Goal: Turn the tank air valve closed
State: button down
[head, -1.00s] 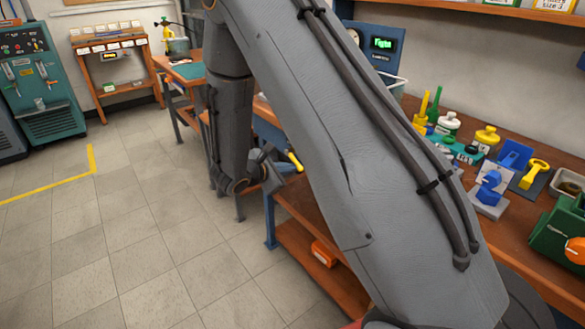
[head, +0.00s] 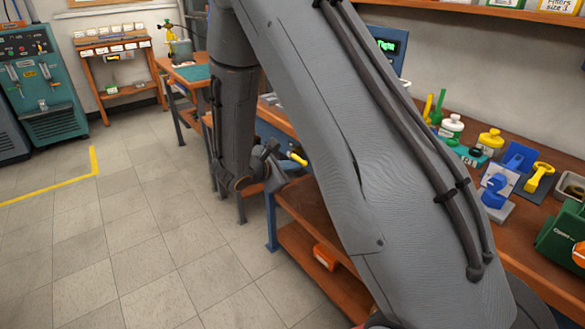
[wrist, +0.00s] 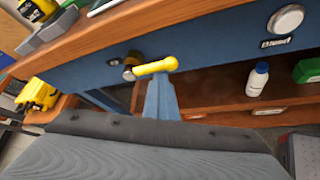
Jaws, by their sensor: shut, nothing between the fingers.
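A yellow lever handle (wrist: 155,66) sticks out from the blue bench front in the wrist view, with a round brass-coloured fitting (wrist: 131,68) at its left end. I take it to be the tank air valve, but no label on it is readable. The handle lies nearly level, its right end slightly raised. It also shows in the head view (head: 297,158), small and partly hidden by my arm. My gripper (head: 268,160) is shut and empty, just left of the handle in the head view. Whether it touches the handle I cannot tell.
A round knob labelled "Blend" (wrist: 286,19) is on the blue front, right of the handle. A white bottle with a blue cap (wrist: 258,80) stands on the lower shelf. Bench-top parts (head: 495,185) lie right of my arm. The floor at left is clear.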

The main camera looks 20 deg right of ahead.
jog(key=shift+r, duration=0.15)
jog(key=s+a+b, duration=0.3)
jog(key=a, duration=0.6)
jog(key=s+d+r+m+g+y+p, duration=0.1)
jog(key=s+d+r+m+g, duration=0.2)
jog(key=s, duration=0.4)
jog(key=s+d+r+m+g+y+p, duration=0.1)
jog(key=s+d+m+g+y+p, duration=0.2)
jog(key=s, duration=0.5)
jog(key=s+a+r+m+y+p, duration=0.1)
jog(key=s+a+r+m+y, duration=0.1)
jog(key=s+m, duration=0.4)
jog(key=s+a+r+m+y+p, duration=0.1)
jog(key=s+a+r+m+y, duration=0.1)
jog(key=s+a+m+y, duration=0.1)
jog(key=shift+s+a+r+m+g+y, duration=0.35)
jog(key=shift+s+m+y, duration=0.55)
jog(key=shift+s+m, duration=0.55)
jog(key=shift+s+d+f, duration=0.1)
jog(key=shift+d, duration=0.05)
